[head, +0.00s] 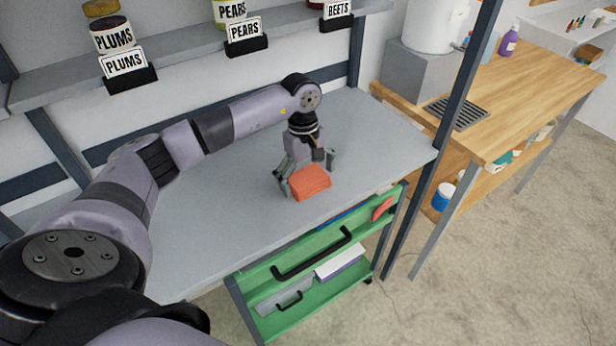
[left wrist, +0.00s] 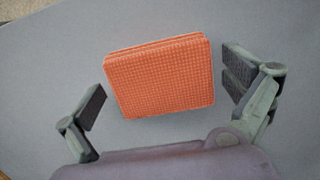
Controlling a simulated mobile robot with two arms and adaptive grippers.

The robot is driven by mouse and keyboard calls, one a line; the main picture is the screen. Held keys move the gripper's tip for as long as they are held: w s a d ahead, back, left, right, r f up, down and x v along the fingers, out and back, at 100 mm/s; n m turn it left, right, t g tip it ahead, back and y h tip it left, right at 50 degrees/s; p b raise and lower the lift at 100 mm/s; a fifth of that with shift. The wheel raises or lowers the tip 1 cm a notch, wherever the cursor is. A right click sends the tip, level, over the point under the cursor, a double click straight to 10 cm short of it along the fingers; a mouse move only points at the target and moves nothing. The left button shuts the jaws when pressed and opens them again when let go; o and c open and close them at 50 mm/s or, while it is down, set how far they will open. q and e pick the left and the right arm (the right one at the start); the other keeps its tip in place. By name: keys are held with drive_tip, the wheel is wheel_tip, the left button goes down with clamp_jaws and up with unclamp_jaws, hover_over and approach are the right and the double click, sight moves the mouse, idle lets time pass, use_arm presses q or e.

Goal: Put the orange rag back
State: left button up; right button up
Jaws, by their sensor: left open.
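The orange rag (head: 310,183) is a folded, waffle-textured square lying on the grey shelf top (head: 220,225) near its front edge. It also shows in the left wrist view (left wrist: 160,78), between the two fingers. My left gripper (head: 305,172) is open just above the shelf, its fingers on either side of the rag. In the left wrist view (left wrist: 165,95) there is a gap between the rag and each finger. My right gripper is in neither view.
A green cart (head: 300,278) with black handles stands below the shelf's front edge. Above is a shelf with jars and labels reading plums (head: 124,63), pears (head: 244,30) and beets. A dark post (head: 445,130) stands at the right, before a wooden bench (head: 540,85).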

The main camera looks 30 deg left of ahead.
sight(305, 173)
use_arm(q)
drive_tip(key=shift+r, duration=0.1)
drive_tip(key=shift+r, duration=0.15)
wheel_tip(305, 173, up, 12)
drive_tip(key=a+b, duration=0.1)
drive_tip(key=b, duration=0.1)
drive_tip(key=shift+w+a, duration=0.15)
drive_tip(key=shift+w, duration=0.15)
drive_tip(key=shift+f, duration=0.2)
